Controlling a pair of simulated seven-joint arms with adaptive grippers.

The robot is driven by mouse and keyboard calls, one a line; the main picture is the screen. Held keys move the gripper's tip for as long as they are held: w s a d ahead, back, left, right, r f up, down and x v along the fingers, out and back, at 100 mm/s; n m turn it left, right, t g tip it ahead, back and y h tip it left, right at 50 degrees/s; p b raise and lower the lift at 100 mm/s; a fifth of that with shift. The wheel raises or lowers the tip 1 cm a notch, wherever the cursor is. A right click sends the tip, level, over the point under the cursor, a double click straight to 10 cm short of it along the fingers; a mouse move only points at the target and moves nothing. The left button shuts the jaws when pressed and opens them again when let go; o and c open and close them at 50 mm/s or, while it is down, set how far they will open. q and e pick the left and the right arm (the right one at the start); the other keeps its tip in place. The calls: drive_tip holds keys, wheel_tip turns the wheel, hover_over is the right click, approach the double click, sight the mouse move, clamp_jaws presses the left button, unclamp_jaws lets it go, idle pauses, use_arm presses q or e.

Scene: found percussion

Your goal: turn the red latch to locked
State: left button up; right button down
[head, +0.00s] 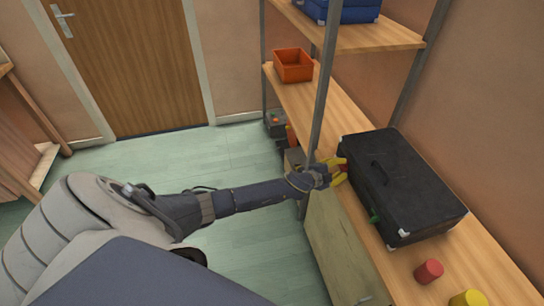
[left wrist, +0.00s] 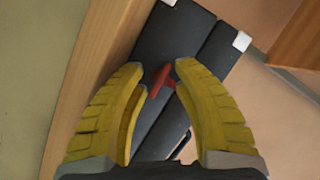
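A black case (head: 400,185) lies on the wooden shelf at the right, its handle on top. The red latch (head: 344,168) is on the case's side facing me, near its far end, partly covered by my left gripper (head: 341,171). In the left wrist view the red latch (left wrist: 160,80) shows between the yellow fingertips, slanted against the dark case (left wrist: 178,45). My left gripper (left wrist: 160,70) is open, with its fingers on either side of the latch. I cannot tell whether a finger touches it. My right gripper is not in view.
A green latch (head: 374,216) is on the same side of the case, nearer. A red cylinder (head: 428,271) and a yellow cylinder (head: 468,299) stand on the near shelf. An orange bin (head: 293,66) stands farther back. A metal shelf post (head: 322,95) rises close to my left gripper.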

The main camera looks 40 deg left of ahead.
use_arm(q)
drive_tip(key=v, duration=1.8)
drive_tip(key=a+f+n+y, duration=0.1)
drive_tip(key=a+f+n, duration=0.3)
drive_tip(key=a+f, duration=0.4)
drive_tip(key=a+f+n+g+y, duration=0.1)
drive_tip(key=a+f+n+y, duration=0.1)
drive_tip(key=a+f, duration=0.6)
drive_tip(key=shift+w+f+n, duration=0.35)
drive_tip(key=shift+f+n, duration=0.55)
drive_tip(key=shift+f, duration=1.45)
